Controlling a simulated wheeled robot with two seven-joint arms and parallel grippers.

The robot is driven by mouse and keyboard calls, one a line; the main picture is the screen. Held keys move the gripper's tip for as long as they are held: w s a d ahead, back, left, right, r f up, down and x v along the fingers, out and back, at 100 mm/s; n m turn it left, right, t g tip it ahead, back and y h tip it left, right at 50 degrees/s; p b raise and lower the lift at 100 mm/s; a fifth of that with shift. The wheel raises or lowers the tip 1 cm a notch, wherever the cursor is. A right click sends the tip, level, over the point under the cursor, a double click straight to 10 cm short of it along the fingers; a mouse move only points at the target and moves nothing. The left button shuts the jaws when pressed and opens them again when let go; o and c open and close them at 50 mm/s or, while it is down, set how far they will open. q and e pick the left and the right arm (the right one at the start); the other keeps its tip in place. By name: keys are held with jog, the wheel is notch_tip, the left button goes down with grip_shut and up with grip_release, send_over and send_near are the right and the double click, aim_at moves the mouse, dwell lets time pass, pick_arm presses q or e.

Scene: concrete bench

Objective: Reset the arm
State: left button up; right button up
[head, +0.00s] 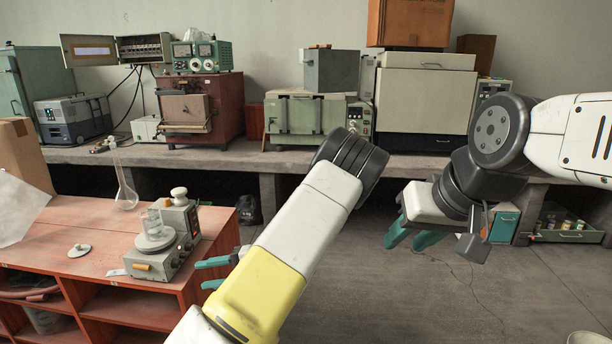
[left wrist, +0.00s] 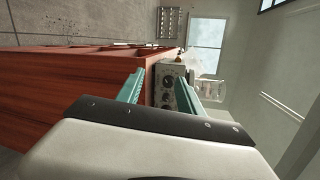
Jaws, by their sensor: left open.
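My left gripper (head: 203,275) is open beside the right edge of the red wooden bench, its teal fingers pointing left and partly hidden by my left arm. In the left wrist view its fingers (left wrist: 161,80) stand apart, with a grey device with dials (left wrist: 165,88) visible beyond and between them. Nothing is held between them. My right gripper (head: 411,239) hangs over the floor at right of centre, its teal fingers pointing down and left, apart and empty.
The red bench (head: 100,215) carries a hotplate device (head: 150,262) with a beaker (head: 151,222), a flask (head: 125,190) and a white lid (head: 79,250). A concrete bench (head: 230,160) with instruments runs along the back. The floor (head: 440,290) at lower right is mostly clear.

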pick_arm(q)
jog(key=s+d+r+t+h, duration=0.2)
jog(key=s+d+r+h, duration=0.2)
jog(key=r, duration=0.4)
jog(key=s+d+r+t+h, duration=0.3)
jog(key=s+d+r+h, duration=0.2)
jog(key=s+r+h, duration=0.2)
jog(key=s+d+r+t+h, duration=0.2)
jog(key=s+d+r+h, duration=0.3)
jog(key=r, duration=0.5)
jog(key=shift+s+n+h, duration=0.4)
jog(key=shift+s+h, duration=0.05)
jog(key=shift+h, duration=0.55)
